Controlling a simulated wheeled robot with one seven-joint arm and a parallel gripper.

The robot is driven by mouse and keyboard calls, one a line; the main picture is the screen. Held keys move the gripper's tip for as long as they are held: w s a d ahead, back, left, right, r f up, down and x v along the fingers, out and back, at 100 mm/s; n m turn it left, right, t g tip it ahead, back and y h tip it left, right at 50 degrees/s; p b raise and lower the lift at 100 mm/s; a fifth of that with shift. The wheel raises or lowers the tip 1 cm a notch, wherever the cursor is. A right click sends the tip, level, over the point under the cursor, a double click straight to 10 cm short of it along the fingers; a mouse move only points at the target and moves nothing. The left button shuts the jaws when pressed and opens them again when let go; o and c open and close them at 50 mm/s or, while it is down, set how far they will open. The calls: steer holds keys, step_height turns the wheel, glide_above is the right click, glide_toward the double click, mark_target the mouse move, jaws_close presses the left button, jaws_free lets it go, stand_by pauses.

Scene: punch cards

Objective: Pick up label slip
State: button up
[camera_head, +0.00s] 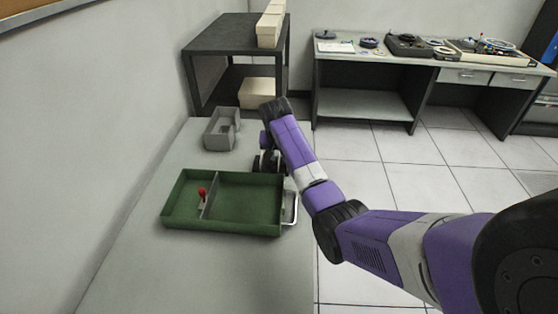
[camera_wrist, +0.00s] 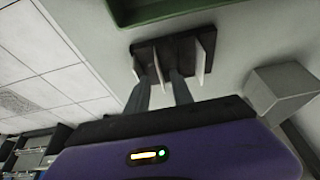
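A dark block (camera_wrist: 172,45) with thin whitish upright pieces stands on the table, and it may be the holder of the label slip. One pale upright piece (camera_wrist: 204,58) shows at its right side and another (camera_wrist: 138,68) at its left. I cannot tell which piece is the label slip. My gripper (camera_wrist: 163,78) reaches to the block, its two grey fingers apart, with the tips close to it. Whether the tips touch anything is unclear. In the head view, my arm largely hides the gripper (camera_head: 268,160) and the block, behind the green tray.
A green tray (camera_head: 240,230) with a divider, a red-topped item (camera_head: 202,194) and a metal handle lies just in front of the gripper. A grey open box (camera_head: 217,140) stands to the left. The table's right edge is close. The table's front part is clear.

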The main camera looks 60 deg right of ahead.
steer(key=shift+w+d+f, duration=0.1)
steer(key=shift+d+f, duration=0.1)
steer(key=shift+f, duration=0.4)
jaws_close()
